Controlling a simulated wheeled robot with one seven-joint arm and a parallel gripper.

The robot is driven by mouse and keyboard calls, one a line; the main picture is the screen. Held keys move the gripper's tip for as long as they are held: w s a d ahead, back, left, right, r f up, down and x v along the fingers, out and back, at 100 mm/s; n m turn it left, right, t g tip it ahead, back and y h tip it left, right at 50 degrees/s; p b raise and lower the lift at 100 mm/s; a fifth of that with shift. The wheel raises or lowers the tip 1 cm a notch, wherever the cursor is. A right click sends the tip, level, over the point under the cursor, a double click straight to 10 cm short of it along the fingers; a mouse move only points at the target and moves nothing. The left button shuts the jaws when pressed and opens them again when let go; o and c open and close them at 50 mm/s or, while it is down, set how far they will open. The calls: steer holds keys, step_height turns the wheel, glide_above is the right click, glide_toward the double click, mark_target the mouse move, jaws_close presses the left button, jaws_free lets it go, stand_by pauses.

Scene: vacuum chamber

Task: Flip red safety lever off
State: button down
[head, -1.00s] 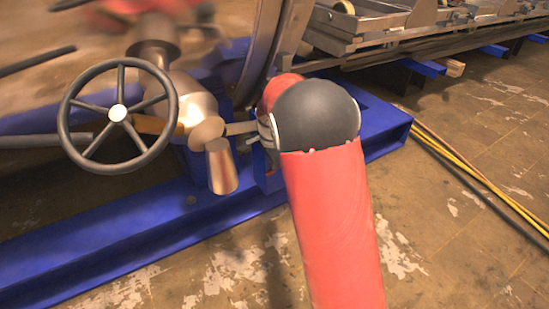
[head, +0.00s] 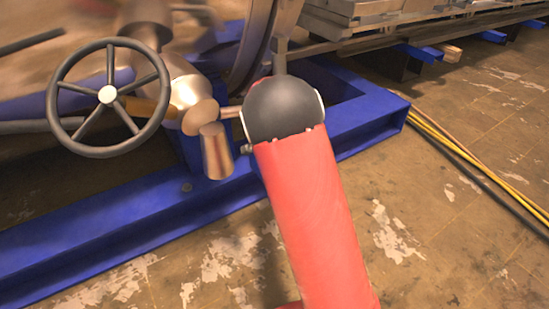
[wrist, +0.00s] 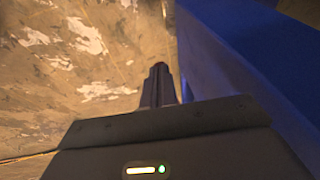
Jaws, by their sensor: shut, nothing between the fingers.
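I cannot make out the red safety lever for certain in either view. In the wrist view my gripper (wrist: 159,72) is shut, with its dark fingers together and pointing away from the camera. A small red spot shows right at the fingertips; I cannot tell whether it is part of the fingers or something beyond them. The fingers are beside a blue beam, over the floor as seen from the wrist. In the head view my red arm with its black joint hides my gripper.
A blue steel frame (head: 110,248) runs along the floor; its side (wrist: 235,60) fills the right of the wrist view. A dark handwheel (head: 107,96) and metal valve fittings (head: 216,150) stand left of my arm. Yellow cables (head: 470,160) lie on open floor at right.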

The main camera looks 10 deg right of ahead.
steer(key=shift+w+d+f+h+b, duration=0.15)
steer(key=shift+d+f+b, duration=0.05)
steer(key=shift+d+f, duration=0.25)
steer(key=shift+w+d+f+h+b, duration=0.15)
steer(key=shift+d+f, duration=0.2)
steer(key=shift+d, duration=0.15)
steer(key=shift+w+d+h, duration=0.1)
steer(key=shift+d+h, duration=0.25)
steer(key=shift+h, duration=0.05)
steer(key=p+v, duration=0.1)
steer(key=v, duration=0.6)
steer(key=shift+s+r, duration=0.25)
steer(key=shift+r, duration=0.05)
steer(key=shift+a, duration=0.15)
